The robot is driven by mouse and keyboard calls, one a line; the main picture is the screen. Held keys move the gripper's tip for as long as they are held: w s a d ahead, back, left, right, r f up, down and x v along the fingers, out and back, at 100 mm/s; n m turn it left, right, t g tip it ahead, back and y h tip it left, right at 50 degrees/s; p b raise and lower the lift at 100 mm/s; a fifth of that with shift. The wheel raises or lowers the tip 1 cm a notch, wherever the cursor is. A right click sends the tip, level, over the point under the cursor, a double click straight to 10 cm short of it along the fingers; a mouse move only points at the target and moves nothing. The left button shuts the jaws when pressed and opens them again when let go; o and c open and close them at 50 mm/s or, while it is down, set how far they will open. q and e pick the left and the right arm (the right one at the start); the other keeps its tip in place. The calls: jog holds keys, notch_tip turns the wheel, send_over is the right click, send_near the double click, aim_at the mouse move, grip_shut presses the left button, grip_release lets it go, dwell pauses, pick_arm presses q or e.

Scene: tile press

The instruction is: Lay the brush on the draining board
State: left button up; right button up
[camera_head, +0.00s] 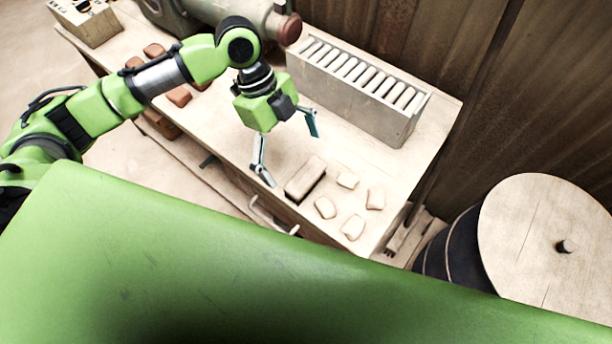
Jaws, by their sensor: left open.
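A pale block with a dark underside, which looks like the brush (305,175), lies on the bench near its front edge. My left gripper (291,157) is open and empty above the bench, just behind and left of this block. Its two fingers are spread wide and it appears apart from the block. A pale slotted rack (404,128) with a row of upright slats stands along the back of the bench; I cannot tell whether it is the draining board. My right gripper is not in view.
Several small pale pieces (353,228) lie on the bench right of the block. Reddish-brown pieces (179,97) lie at the left, near a large machine part (289,28). A lidded barrel (540,235) stands at the right. My green body covers the foreground.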

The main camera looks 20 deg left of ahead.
aim_at(305, 175)
pick_arm(q)
jog(key=shift+d+f, duration=0.25)
jog(key=shift+f, duration=0.4)
jog(key=shift+d+f, duration=0.1)
jog(key=shift+f, duration=0.2)
jog(key=shift+d+f, duration=0.1)
jog(key=shift+f, duration=0.15)
jog(key=x, duration=0.4)
jog(key=shift+d+f, duration=0.1)
jog(key=shift+d, duration=0.1)
jog(key=shift+d+f, duration=0.1)
jog(key=shift+f, duration=0.15)
jog(key=shift+s, duration=0.1)
jog(key=shift+c, duration=0.7)
jog(key=c, duration=1.2)
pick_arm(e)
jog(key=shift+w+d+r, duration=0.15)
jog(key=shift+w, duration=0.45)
